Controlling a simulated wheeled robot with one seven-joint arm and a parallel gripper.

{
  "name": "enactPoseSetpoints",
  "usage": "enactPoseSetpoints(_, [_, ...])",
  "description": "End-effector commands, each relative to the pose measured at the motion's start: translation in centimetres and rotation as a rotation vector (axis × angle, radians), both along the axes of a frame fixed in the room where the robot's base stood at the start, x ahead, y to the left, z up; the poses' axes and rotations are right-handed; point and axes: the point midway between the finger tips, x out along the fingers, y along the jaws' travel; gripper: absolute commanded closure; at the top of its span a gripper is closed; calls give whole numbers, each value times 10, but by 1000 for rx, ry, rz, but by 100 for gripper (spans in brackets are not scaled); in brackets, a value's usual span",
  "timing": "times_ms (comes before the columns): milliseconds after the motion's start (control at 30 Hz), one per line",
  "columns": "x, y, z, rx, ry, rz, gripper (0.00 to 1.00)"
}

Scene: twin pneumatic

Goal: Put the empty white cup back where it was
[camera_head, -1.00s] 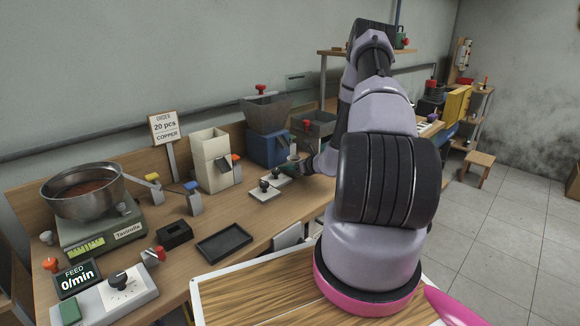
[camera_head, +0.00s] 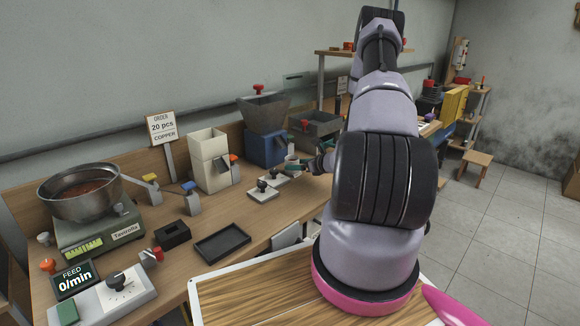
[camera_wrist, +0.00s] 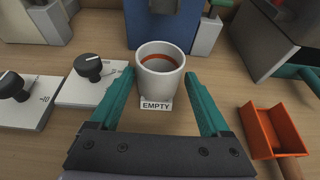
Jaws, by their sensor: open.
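The white cup (camera_wrist: 161,84) stands upright on the bench in the wrist view, just behind a small white label (camera_wrist: 156,104) reading "EMPTY". A reddish-brown band shows inside its rim; its bottom is not clearly visible. My gripper (camera_wrist: 160,74) is open, with one teal finger to the left of the cup and one to the right. Small gaps show between the fingers and the cup. In the head view my gripper (camera_head: 299,164) is small, in front of the blue-based hopper, and the cup is hard to make out there.
Two knob controllers (camera_wrist: 92,68) sit left of the cup. An orange scoop (camera_wrist: 272,130) lies to the right, near a grey bin (camera_wrist: 286,38). A blue-based hopper (camera_head: 265,146) stands behind. A black tray (camera_head: 222,243) and a scale with a metal bowl (camera_head: 80,200) are further left.

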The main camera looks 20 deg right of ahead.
Motion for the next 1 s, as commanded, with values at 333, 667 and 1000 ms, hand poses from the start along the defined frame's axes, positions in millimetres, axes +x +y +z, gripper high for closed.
enactPoseSetpoints(333, [-50, -18, 21, 0, 1, 0, 19])
enactPoseSetpoints(667, [-48, 2, 58, -42, -35, 105, 19])
enactPoseSetpoints(1000, [-77, 132, 216, -360, -179, 714, 19])
